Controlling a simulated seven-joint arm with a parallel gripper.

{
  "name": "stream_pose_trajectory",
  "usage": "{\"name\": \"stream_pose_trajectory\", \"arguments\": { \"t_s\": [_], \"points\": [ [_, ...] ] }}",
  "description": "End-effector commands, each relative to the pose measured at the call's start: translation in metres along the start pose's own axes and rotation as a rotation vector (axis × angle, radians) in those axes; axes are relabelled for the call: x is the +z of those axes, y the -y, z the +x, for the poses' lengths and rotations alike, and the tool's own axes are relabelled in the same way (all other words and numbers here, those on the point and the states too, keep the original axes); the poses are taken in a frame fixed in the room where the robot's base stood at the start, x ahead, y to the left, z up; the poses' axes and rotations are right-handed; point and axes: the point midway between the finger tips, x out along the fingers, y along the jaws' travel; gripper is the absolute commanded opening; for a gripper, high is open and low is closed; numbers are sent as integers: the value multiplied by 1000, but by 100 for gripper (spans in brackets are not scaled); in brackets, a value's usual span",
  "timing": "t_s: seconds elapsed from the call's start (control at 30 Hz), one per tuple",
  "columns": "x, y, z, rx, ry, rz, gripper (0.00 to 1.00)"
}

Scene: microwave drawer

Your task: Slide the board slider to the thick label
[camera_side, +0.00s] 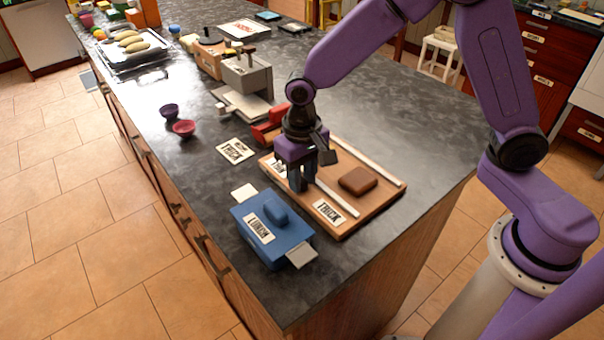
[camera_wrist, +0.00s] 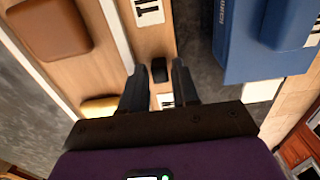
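The wooden board (camera_side: 376,206) with two pale rails lies on the dark counter. A label reading THICK (camera_side: 328,212) is at its near end; another label (camera_side: 277,165), partly hidden, is at its far end. My gripper (camera_side: 298,186) points down over the board's left strip between these labels. In the wrist view, a small black slider knob (camera_wrist: 159,70) stands between my two fingers (camera_wrist: 158,75), with gaps on both sides. The gripper looks open around it. A cut-off label (camera_wrist: 150,12) shows at the top. The knob is hidden in the side view.
A brown block (camera_side: 358,181) sits between the rails. A blue box (camera_side: 270,235) labelled LUNCH stands close left of the board. A red object (camera_side: 270,127) and grey device (camera_side: 246,76) are behind. A loose card (camera_side: 235,150) lies on the counter; two bowls (camera_side: 183,128) stand farther left.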

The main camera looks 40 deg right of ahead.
Motion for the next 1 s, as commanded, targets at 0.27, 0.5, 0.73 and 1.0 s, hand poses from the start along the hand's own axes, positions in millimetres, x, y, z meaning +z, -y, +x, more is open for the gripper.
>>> {"name": "stream_pose_trajectory", "arguments": {
  "t_s": [0.27, 0.5, 0.73, 1.0],
  "points": [
    [0, 0, 0, 0, 0, 0, 0],
    [11, 0, -1, 0, 0, -2, 0],
    [24, 0, -1, 0, 0, 0, 0],
    [26, 0, -1, 2, 4, -1, 24]
  ]
}}
